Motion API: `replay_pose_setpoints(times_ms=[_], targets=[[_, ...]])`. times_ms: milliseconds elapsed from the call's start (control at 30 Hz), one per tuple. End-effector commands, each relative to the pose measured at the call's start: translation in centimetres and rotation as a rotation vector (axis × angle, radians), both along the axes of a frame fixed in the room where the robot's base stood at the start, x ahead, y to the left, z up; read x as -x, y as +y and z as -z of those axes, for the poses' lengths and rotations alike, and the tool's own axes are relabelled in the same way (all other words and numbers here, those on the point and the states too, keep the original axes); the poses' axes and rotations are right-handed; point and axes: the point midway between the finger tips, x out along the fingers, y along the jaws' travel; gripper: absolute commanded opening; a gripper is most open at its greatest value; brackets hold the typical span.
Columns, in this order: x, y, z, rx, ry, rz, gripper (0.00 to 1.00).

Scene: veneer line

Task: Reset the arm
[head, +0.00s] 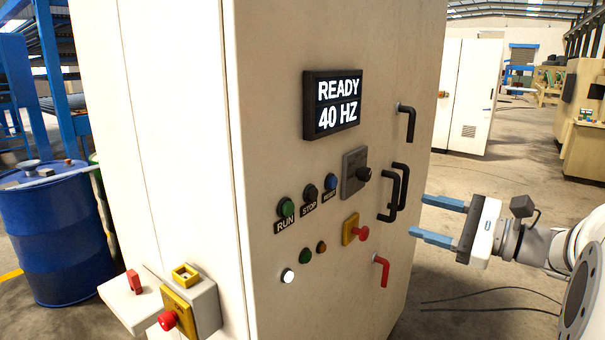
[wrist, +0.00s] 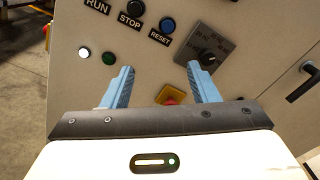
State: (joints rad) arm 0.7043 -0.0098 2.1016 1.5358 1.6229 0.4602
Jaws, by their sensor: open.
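My gripper (head: 426,219) is at the right in the head view, with its two blue fingers spread apart and nothing between them. The fingers point left toward the front of a cream control cabinet (head: 285,160), apart from it. In the wrist view my gripper (wrist: 160,82) also shows open, facing the panel. The panel's rotary knob (wrist: 207,57) lies beyond the right finger. A red button on a yellow plate (wrist: 171,95) shows between the fingers, partly hidden by my gripper's body.
The cabinet carries a display (head: 332,103) reading READY 40 HZ, RUN, STOP and RESET buttons, black handles (head: 408,122) and a red handle (head: 381,270). A yellow box with a red button (head: 180,310) juts out at lower left. A blue drum (head: 55,235) stands left. Cables lie on the floor.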

Motion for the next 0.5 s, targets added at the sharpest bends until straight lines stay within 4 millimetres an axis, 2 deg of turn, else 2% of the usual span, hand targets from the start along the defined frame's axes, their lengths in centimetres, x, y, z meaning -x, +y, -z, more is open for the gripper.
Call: replay_pose_setpoints(times_ms=[33,267,500], targets=[[0.3,1.2,0.6,0.037,0.013,-0.023,0.54],[2.0,5.4,3.9,0.221,0.064,-0.123,0.54],[5.4,9.4,8.4,0.501,0.093,-0.273,0.54]])
